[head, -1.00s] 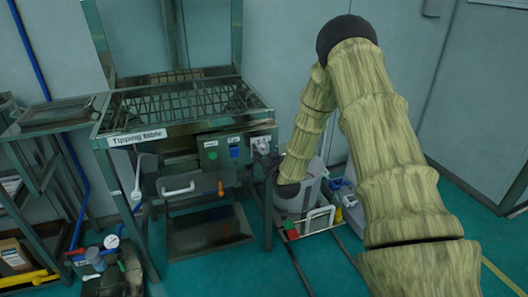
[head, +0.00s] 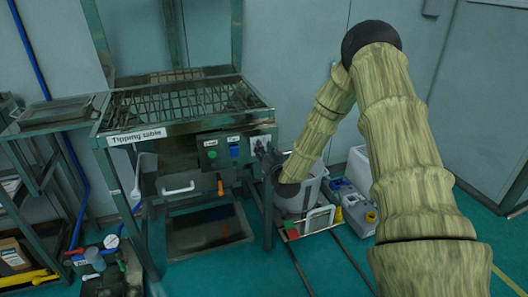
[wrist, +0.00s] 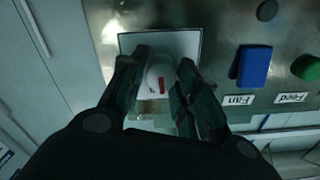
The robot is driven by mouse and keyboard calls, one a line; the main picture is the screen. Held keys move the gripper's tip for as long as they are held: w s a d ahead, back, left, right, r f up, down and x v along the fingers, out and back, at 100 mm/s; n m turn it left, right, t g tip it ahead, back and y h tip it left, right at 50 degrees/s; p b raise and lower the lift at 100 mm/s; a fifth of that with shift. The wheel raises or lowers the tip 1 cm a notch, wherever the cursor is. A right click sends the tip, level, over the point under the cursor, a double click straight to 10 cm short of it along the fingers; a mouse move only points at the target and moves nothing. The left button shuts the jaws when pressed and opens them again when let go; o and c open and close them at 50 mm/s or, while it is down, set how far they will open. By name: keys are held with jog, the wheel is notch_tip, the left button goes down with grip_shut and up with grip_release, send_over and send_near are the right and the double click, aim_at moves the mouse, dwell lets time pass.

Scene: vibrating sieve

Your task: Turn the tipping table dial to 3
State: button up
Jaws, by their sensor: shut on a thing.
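The tipping table (head: 186,129) stands at the centre of the head view, with its name label on the front edge. Its dial (wrist: 158,72) is a pale round knob with a red mark, on a white plate (wrist: 185,41) in the wrist view. My gripper (wrist: 159,84) is shut on the dial, with one dark finger on each side of it. No dial numbers are legible, so I cannot tell its setting. In the head view my gripper (head: 268,159) is at the right end of the table's front panel and covers the dial.
Beside the dial are a blue Fan switch (wrist: 254,66) and a green Feed button (wrist: 306,68); their labels are upside down in the wrist view. Under my arm stand a grey bucket (head: 300,194) and several bottles. A side table (head: 55,113) is at the left.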

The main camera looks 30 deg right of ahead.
jog(key=m+b, duration=0.1)
jog(key=m, duration=0.3)
jog(key=shift+d+m, duration=0.1)
jog(key=shift+m, duration=0.3)
dwell(0.4)
jog(key=o, duration=1)
jog(key=v, duration=1.2)
jog(key=shift+f, duration=0.1)
jog(key=shift+f, duration=0.1)
